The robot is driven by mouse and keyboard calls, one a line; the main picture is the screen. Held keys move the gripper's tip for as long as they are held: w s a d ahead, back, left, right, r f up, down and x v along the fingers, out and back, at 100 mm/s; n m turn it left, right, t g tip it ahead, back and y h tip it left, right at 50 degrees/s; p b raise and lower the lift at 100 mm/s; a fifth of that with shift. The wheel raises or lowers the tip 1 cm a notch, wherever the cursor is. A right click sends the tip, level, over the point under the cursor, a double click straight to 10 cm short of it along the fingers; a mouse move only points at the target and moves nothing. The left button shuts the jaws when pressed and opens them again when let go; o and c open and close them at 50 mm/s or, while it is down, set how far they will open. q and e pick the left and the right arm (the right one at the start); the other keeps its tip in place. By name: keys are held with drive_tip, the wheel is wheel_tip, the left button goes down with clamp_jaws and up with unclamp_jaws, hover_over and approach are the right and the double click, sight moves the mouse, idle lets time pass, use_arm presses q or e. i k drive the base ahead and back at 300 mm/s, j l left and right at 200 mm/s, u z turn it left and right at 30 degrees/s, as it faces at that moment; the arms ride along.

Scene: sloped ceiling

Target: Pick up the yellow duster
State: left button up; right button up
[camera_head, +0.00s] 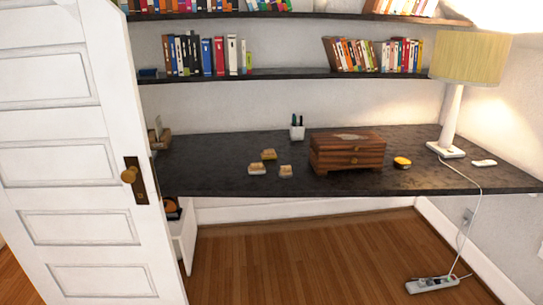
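Three small block-shaped items lie in a group on the dark desk (225,172). The rear one (269,154) is yellow-tan and looks like the yellow duster. The front two, a left block (257,169) and a right block (285,171), are paler, with tan tops and whitish sides. A rounded yellow-orange item with a dark lower part (402,162) lies apart, right of the wooden box; I cannot tell what it is. Neither of my grippers is in view.
A wooden box (347,155) and a white pen cup (297,132) stand behind and right of the group. A lamp (452,115) stands at the desk's right. An open white door (70,170) fills the left. A power strip (432,284) lies on the otherwise clear floor.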

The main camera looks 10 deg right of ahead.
sight(267, 154)
drive_tip(key=i+l+u, duration=0.15)
drive_tip(key=i, duration=0.4)
drive_tip(key=i+l+u, duration=0.1)
drive_tip(key=i, duration=0.5)
drive_tip(key=l, duration=0.1)
